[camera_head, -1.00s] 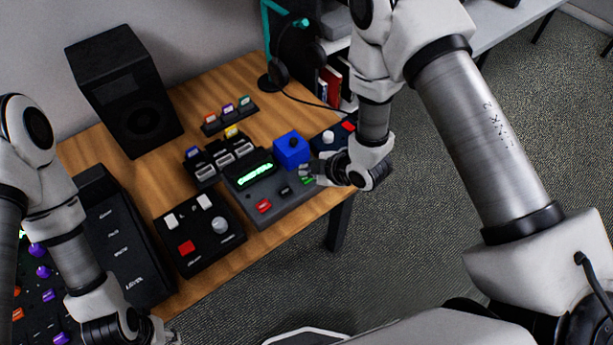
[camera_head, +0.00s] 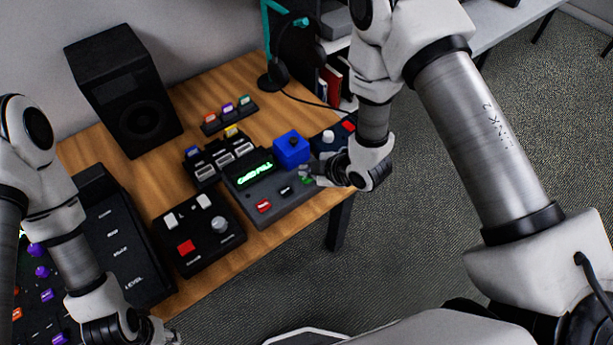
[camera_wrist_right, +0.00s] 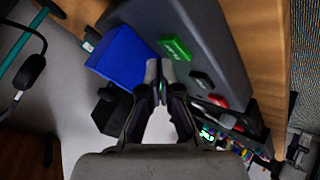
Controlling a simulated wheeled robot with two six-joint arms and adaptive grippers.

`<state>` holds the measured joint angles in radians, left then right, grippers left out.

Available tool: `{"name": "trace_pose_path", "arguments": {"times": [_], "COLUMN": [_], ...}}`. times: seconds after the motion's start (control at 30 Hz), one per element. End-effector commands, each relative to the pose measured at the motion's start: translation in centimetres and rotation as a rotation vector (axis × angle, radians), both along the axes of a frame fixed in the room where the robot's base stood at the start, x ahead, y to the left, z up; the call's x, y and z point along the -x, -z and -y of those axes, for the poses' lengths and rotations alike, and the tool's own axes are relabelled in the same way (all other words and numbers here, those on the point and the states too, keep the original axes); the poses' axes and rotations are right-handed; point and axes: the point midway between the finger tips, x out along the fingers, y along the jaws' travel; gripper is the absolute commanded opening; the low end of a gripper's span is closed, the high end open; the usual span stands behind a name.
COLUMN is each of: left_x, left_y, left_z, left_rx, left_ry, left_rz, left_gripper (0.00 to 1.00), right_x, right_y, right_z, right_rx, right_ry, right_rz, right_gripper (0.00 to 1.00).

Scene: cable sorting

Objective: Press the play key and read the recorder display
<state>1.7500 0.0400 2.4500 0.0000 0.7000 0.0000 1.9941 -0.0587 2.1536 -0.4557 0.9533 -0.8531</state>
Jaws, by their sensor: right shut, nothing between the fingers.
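The grey recorder (camera_head: 278,205) stands near the front edge of the wooden table. Its display (camera_head: 255,172) shows green letters that look like "CARD FULL". A green key (camera_wrist_right: 174,47), seemingly the play key, shows on its top in the right wrist view, near a black key and a red key (camera_head: 264,205). My right gripper (camera_head: 310,177) is shut and empty at the recorder's right end. Its fingertips (camera_wrist_right: 160,72) are close beside the green key; I cannot tell whether they touch it. My left gripper (camera_head: 158,333) is at the bottom edge, partly cut off.
A blue cube (camera_head: 291,148) sits at the recorder's back right. A black box with white switches, a red button and a knob (camera_head: 219,225) is to the left. A black speaker (camera_head: 125,95), a headphone stand (camera_head: 270,82) and a plug rack (camera_head: 230,121) stand behind. Bare wood shows between them.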

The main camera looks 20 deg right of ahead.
Motion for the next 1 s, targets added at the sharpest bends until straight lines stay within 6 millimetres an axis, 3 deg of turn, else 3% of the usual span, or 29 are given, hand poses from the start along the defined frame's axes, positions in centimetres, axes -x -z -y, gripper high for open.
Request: {"name": "trace_pose_path", "arguments": {"times": [1.0], "left_x": [0.00], "left_y": [0.93], "left_z": [0.00], "left_rx": [0.000], "left_ry": [0.000], "left_rz": [0.000], "left_gripper": [0.40], "right_x": [0.00], "right_y": [1.14], "right_z": [0.00], "right_rx": [0.000], "right_ry": [0.000], "right_rz": [0.000], "right_gripper": [0.00]}}
